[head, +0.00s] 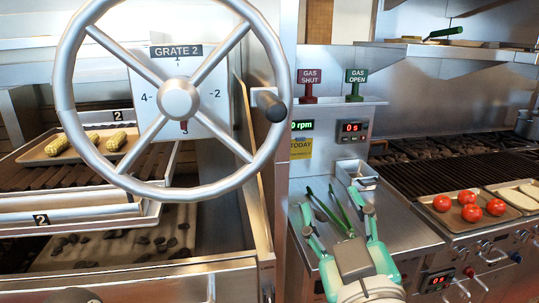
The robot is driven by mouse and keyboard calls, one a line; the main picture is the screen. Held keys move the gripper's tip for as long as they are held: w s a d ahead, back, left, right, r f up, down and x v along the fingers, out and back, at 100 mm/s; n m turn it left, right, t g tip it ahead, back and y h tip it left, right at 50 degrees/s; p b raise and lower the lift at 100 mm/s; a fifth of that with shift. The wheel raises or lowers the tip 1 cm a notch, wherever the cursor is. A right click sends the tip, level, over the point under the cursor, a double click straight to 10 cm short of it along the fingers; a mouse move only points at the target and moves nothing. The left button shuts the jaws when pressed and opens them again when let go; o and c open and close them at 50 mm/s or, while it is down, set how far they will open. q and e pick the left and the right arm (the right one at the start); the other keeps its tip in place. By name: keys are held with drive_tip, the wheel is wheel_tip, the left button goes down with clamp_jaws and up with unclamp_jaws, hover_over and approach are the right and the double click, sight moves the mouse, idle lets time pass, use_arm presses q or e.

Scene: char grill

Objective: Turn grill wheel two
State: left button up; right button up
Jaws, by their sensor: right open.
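The grill wheel (278,62) marked by the label "GRATE 2" (176,51) stands large at the left in the head view. It is a steel ring with four spokes and a round hub (178,99). A dark crank handle (271,106) sticks out at its right rim. Behind the hub is a white dial plate (206,118) with 4 at left and 2 at right; a red mark shows just below the hub. My right gripper (338,214) is open over the steel counter, right of and below the wheel, apart from it.
Green tongs (345,209) lie on the counter between my right fingers. A small steel pan (356,175) stands behind. Grate 2 (75,177) carries a tray of corn (65,145) above coals. Trays with tomatoes (467,197) lie at right. Gas levers (355,87) stand at the back.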

sight(270, 106)
drive_tip(key=s+a+r+n+t+y+b, duration=0.1)
drive_tip(key=s+a+r+t+y+b, duration=0.15)
drive_tip(key=s+r+y, duration=0.55)
use_arm(q)
drive_tip(key=p, duration=0.3)
drive_tip(key=shift+f, duration=0.2)
use_arm(e)
drive_tip(key=w+a+r+h, duration=0.1)
drive_tip(key=w+a, duration=0.1)
drive_tip(key=w, duration=0.2)
drive_tip(key=w+a+r+h, duration=0.1)
drive_tip(key=w+a+r, duration=0.1)
drive_tip(key=w, duration=0.2)
drive_tip(key=w+a+r+g, duration=0.1)
drive_tip(key=w+a, duration=0.1)
drive_tip(key=w, duration=0.2)
drive_tip(key=shift+w+a+r+h, duration=0.1)
drive_tip(key=shift+w+r+h, duration=0.1)
drive_tip(key=shift+r+h, duration=0.2)
clamp_jaws()
